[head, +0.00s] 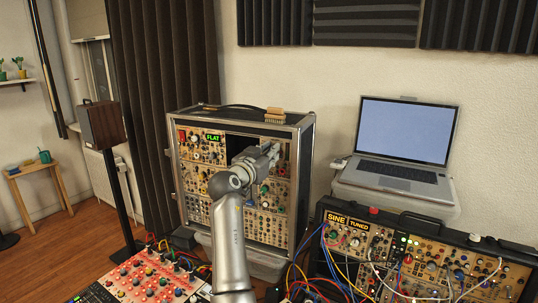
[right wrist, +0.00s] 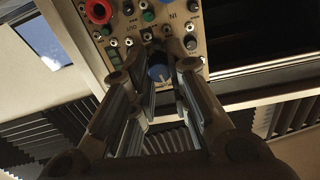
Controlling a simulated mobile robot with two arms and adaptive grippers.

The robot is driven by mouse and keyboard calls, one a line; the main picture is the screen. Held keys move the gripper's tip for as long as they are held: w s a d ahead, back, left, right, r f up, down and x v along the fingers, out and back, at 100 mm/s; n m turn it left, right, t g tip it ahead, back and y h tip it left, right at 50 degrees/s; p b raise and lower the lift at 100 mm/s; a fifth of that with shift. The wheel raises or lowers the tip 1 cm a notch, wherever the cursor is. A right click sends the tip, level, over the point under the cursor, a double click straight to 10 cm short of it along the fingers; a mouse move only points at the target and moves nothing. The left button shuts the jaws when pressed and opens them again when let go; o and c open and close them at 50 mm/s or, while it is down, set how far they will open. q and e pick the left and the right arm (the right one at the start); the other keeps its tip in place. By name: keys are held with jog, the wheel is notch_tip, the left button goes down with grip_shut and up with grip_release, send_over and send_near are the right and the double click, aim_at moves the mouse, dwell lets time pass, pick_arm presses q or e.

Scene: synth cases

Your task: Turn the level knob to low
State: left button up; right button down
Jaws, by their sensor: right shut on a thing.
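My right gripper (head: 272,152) reaches the upper right part of the tall modular synth case (head: 309,160) in the head view. In the right wrist view, the fingers of my right gripper (right wrist: 160,82) are closed around a blue knob (right wrist: 158,73) with a pale pointer line. The knob sits at the edge of a tan panel (right wrist: 140,45). I cannot read a level label or low mark beside it. In the head view my arm and gripper hide this knob. A green display (head: 213,138) on the case reads FLAT. My left gripper is not in view.
A second synth case (head: 345,221) marked SINE TUNED, with patch cables, stands at front right. A red-panelled case (head: 150,281) is at front left. A laptop (head: 400,180) stands at right, and a brush (head: 275,114) lies on the tall case. A speaker (head: 101,124) stands at left.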

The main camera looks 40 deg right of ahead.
jog(key=shift+r+n+t+p, duration=0.1)
jog(key=shift+n+t+p, duration=0.15)
jog(key=shift+n+p, duration=4.6)
jog(key=shift+r+n+t+p, duration=0.2)
jog(key=shift+n+p, duration=1.65)
jog(key=shift+n, duration=6)
jog(key=shift+f+n, duration=0.25)
jog(key=shift+n, duration=0.05)
jog(key=c, duration=1.3)
grip_release()
jog(key=shift+f, duration=0.1)
jog(key=shift+c, duration=0.2)
